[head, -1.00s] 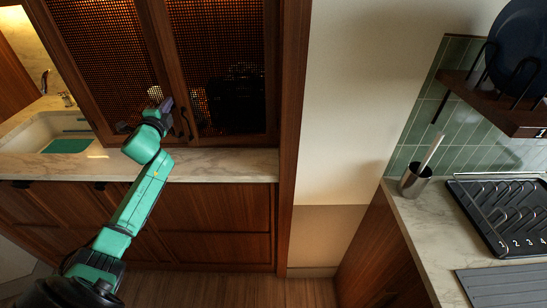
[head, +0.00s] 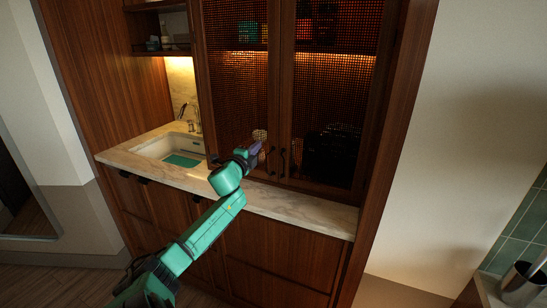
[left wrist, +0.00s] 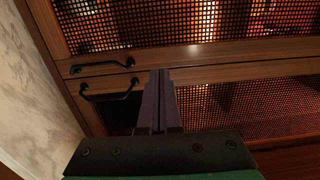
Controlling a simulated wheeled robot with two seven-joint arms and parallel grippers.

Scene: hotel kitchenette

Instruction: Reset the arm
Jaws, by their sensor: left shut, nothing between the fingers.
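My left arm reaches forward across the head view, green with dark joints. My left gripper (head: 254,149) is shut and empty, in front of the mesh cabinet doors and above the marble counter. In the left wrist view its two dark fingers (left wrist: 159,100) lie together, pointing at the door frames. Two dark door handles (left wrist: 108,80) are just left of the fingers there, and they also show in the head view (head: 278,162). The gripper is not around either handle. Both cabinet doors look closed. My right gripper is not in view.
A marble counter (head: 300,205) runs below the cabinet, with a sink (head: 170,146) and tap at the left. A metal holder (head: 522,284) stands at the lower right by green tiles. Dark objects show behind the right door's mesh. The wall right of the cabinet is bare.

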